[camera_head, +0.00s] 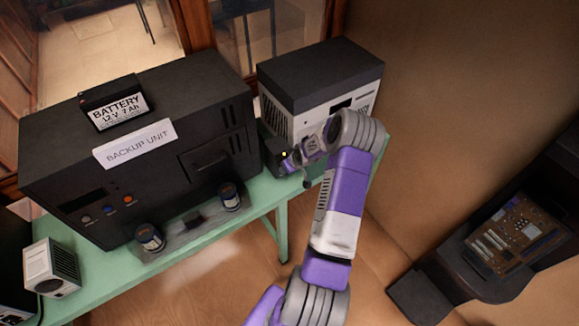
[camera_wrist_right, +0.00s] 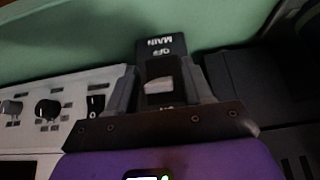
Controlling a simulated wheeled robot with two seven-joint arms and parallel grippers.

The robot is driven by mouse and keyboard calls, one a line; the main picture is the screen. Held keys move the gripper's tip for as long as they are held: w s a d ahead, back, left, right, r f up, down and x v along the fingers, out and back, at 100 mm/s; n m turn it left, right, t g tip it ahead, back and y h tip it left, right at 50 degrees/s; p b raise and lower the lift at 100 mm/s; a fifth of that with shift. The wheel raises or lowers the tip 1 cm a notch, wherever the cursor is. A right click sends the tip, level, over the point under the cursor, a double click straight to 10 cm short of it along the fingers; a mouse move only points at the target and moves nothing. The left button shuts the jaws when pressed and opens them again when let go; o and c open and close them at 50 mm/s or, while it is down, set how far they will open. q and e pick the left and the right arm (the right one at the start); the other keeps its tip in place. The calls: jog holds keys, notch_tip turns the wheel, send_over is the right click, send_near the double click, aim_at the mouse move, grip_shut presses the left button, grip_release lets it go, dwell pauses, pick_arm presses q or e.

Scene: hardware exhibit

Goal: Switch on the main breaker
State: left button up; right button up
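The main breaker (camera_wrist_right: 162,48) is a small black box with "MAIN" and "OFF" printed upside down in the right wrist view. A pale toggle (camera_wrist_right: 160,86) sits in its dark recess; I cannot tell which position it is in. A partly hidden marking lies on the side nearer my gripper. My right gripper (camera_wrist_right: 163,88) has its grey fingers apart, one on each side of the breaker; contact is unclear. In the head view, my right gripper (camera_head: 287,160) is at the small black box (camera_head: 276,150) on the green table. My left gripper is not in view.
A large black backup unit (camera_head: 75,165) stands left of the breaker, with a battery (camera_head: 117,104) on top. A white-fronted unit with a black top (camera_head: 310,80) stands behind it. Two dark cylinders (camera_head: 229,197) stand near the green table's (camera_head: 180,250) front edge.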

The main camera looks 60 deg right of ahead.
jog(key=p+v, duration=0.1)
jog(key=v, duration=0.6)
jog(key=shift+r, duration=0.25)
